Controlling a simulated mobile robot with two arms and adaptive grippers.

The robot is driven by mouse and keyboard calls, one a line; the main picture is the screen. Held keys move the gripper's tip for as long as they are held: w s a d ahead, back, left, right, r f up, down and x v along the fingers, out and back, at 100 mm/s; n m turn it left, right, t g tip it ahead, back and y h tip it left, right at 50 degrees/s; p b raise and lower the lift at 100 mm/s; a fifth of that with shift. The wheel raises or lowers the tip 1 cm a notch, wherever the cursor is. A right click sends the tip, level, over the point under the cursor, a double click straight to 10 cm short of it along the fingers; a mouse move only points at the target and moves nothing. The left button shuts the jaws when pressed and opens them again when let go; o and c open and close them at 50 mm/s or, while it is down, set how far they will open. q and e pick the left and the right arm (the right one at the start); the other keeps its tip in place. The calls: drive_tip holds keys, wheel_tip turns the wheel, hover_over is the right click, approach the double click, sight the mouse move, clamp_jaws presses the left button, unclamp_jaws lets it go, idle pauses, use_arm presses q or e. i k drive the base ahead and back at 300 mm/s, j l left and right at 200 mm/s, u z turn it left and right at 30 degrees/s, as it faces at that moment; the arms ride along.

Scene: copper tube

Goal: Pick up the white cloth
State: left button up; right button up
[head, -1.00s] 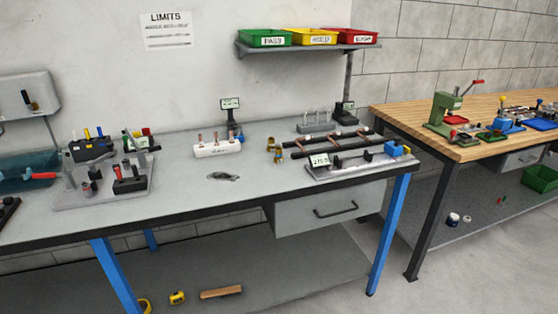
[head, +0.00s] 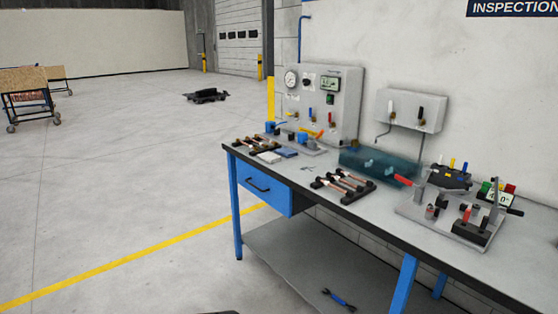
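A small flat whitish piece (head: 268,157), which looks like the white cloth, lies on the grey workbench (head: 330,172) in the head view, near the bench's left end. A flat blue piece (head: 286,152) lies just right of it. A rack with copper tubes (head: 256,143) is close behind and left of it. Neither of my grippers is in view.
A second tube rack (head: 343,186), a teal translucent tank (head: 380,166), a gauge panel (head: 322,104) and a clamp fixture (head: 458,215) also occupy the bench. A blue drawer (head: 264,188) is under its left end. The floor left of it is open.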

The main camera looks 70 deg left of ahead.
sight(270, 157)
drive_tip(key=j+u, duration=0.1)
drive_tip(key=u, duration=2.15)
